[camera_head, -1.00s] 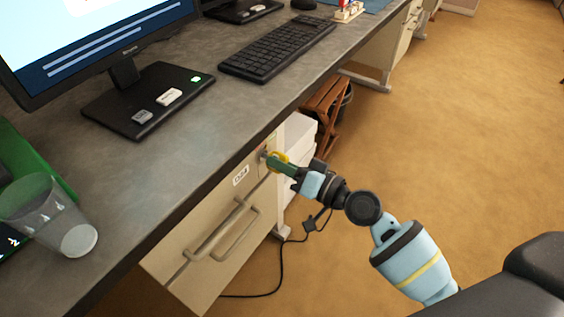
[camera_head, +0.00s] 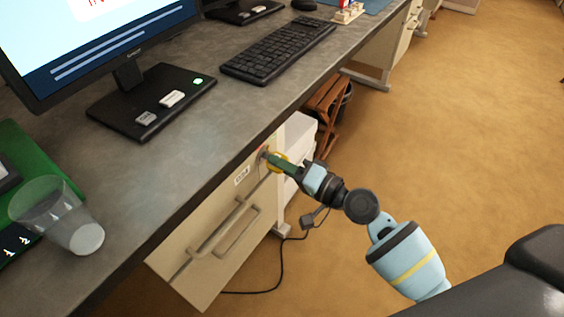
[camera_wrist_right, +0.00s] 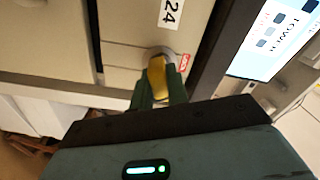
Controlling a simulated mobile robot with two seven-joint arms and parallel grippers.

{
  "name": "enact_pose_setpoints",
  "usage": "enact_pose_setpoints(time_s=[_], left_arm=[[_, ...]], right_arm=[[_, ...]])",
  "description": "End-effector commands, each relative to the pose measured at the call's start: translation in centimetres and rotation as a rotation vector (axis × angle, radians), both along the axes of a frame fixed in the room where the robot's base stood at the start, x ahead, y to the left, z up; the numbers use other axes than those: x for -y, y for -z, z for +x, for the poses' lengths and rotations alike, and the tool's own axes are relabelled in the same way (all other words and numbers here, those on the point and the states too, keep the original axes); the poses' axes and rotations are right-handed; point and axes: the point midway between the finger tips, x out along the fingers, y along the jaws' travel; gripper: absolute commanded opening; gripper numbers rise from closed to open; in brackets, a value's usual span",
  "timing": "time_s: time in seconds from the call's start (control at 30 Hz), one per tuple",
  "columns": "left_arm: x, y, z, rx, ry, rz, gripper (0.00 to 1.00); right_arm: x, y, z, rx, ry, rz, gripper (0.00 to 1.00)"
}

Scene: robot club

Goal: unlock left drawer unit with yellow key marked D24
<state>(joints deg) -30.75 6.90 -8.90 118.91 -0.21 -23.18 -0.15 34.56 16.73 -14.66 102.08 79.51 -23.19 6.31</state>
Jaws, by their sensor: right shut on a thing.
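The left drawer unit (camera_head: 185,245) stands under the desk, its beige front showing a white label and bar handles. In the right wrist view its label (camera_wrist_right: 171,12) ends in "24". My right gripper (camera_head: 283,163) is shut on the yellow key (camera_wrist_right: 157,79), at the upper right of the drawer front. The key also shows as a yellow piece in the head view (camera_head: 272,157). It is at the round lock (camera_wrist_right: 167,54); how deep it sits in it is hidden. My left gripper is not in view.
The grey desk (camera_head: 165,165) overhangs the drawer unit. It carries a monitor (camera_head: 100,40), a keyboard (camera_head: 280,50) and a clear cup (camera_head: 55,210). A wooden stool (camera_head: 328,105) stands behind the unit. A black cable (camera_head: 280,265) lies on the floor, which is open at the right.

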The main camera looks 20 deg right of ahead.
Motion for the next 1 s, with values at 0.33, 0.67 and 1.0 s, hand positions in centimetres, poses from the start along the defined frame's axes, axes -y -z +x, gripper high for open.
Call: enact_pose_setpoints(time_s=[0.33, 0.67, 1.0], left_arm=[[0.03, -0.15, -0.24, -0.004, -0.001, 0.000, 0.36], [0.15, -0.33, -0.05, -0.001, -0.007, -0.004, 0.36], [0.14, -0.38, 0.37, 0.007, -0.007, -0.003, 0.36]], right_arm=[[-0.07, 0.06, -0.06, -0.030, -0.002, 0.037, 0.00], [-0.06, 0.08, -0.05, -0.049, -0.001, 0.060, 0.33], [-0.01, 0.03, -0.02, -0.047, -0.001, 0.060, 0.52]])
